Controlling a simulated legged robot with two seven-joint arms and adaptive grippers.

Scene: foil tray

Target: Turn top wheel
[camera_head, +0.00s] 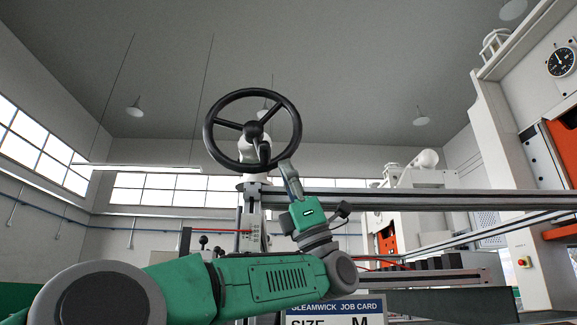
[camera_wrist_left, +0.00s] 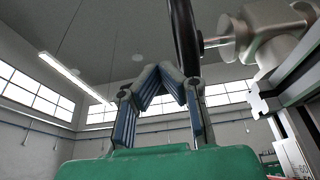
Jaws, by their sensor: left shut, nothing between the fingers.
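The top wheel (camera_head: 208,135) is a black handwheel with three spokes and a central hub, standing upright in the head view. In the left wrist view the wheel (camera_wrist_left: 182,30) shows nearly edge-on as a dark curved band, with a metal shaft (camera_wrist_left: 217,41) to its right. My left gripper (camera_head: 288,168) is just below the wheel's lower right rim. Its fingers (camera_wrist_left: 170,72) come together at the tips, shut and empty, close beside the wheel's lower edge. I cannot tell whether they touch it. My right gripper is in neither view.
A long grey rail (camera_head: 400,199) runs right from behind my left gripper. A tall white machine (camera_head: 505,150) with a dial and orange panels stands at the right. A job card (camera_head: 335,309) is at the bottom, below my left arm. Open air lies left of the wheel.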

